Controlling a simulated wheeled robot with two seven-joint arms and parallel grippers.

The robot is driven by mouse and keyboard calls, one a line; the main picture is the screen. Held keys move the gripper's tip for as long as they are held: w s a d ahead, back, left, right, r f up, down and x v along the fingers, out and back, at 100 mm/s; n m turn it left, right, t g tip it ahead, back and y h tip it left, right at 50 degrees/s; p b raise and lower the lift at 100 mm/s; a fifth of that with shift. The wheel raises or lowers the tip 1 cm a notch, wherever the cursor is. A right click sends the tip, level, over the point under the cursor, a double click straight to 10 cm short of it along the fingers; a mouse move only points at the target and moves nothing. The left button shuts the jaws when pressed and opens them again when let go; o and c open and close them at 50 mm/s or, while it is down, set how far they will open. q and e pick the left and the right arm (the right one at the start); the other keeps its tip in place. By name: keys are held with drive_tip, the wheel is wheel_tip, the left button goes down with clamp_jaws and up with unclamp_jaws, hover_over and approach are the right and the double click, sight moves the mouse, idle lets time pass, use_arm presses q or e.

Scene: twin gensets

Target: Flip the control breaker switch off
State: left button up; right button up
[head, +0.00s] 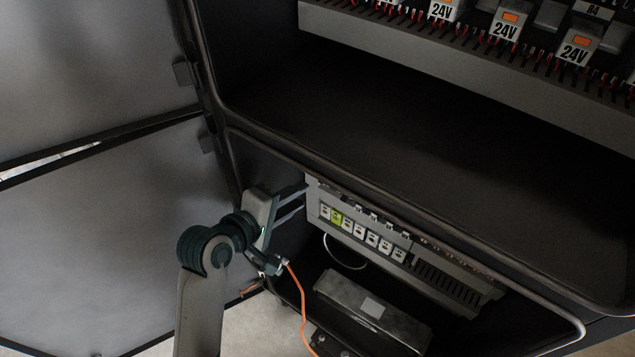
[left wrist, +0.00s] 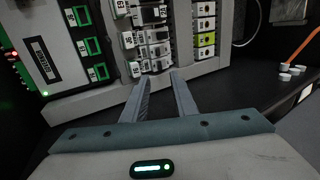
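A row of small white labelled modules (head: 362,231), one of them yellow-green (head: 336,216), sits on a grey panel in the lower cabinet bay. The yellow-green module also shows in the left wrist view (left wrist: 206,40). Beside them there, a column of breaker-like modules (left wrist: 155,36) has dark switches and numbered labels. I cannot tell which one is the control breaker or how it is set. My left gripper (head: 304,197) is at the panel's left end. In the left wrist view its two fingers (left wrist: 160,78) are apart, nothing between them, pointing at the breaker column. My right gripper is not in view.
An orange cable (head: 301,300) hangs beside my left wrist. An open cabinet door (head: 90,230) stands at the left. A metal box (head: 368,305) lies below the panel. Above, a shelf carries several 24V units (head: 505,27). The dark upper bay is empty.

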sight(322, 183)
use_arm(q)
drive_tip(key=p+x, duration=0.2)
drive_tip(key=x, duration=0.7)
